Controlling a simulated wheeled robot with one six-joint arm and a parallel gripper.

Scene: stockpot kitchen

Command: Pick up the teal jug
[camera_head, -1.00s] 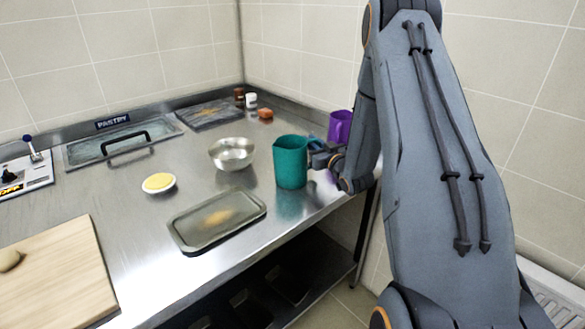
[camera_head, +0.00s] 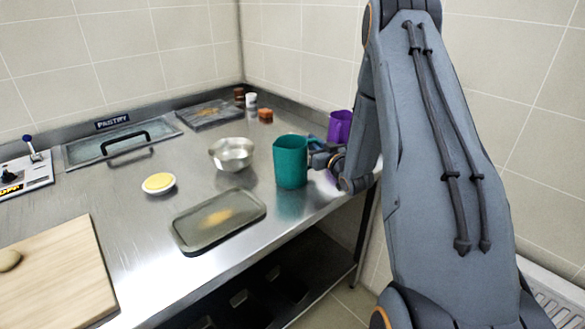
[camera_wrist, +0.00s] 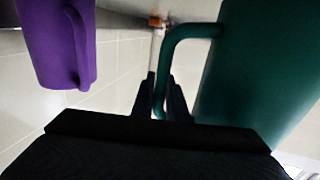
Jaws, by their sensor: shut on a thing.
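The teal jug (camera_head: 290,162) stands upright on the steel counter, near its front right edge. My gripper (camera_head: 314,152) reaches it from the right, at its handle side. In the wrist view the teal jug (camera_wrist: 252,70) fills the right side, and its handle comes down between the two dark fingers of my gripper (camera_wrist: 162,100). The fingers are shut on the handle. In the head view the handle is hidden behind my gripper. I cannot tell whether the jug's base is clear of the counter.
A purple jug (camera_head: 340,127) stands behind my gripper, and shows at left in the wrist view (camera_wrist: 58,42). A metal bowl (camera_head: 231,154), a baking tray (camera_head: 190,237) and a small dish of yellow food (camera_head: 158,183) lie left of the teal jug. Spice jars stand farther back.

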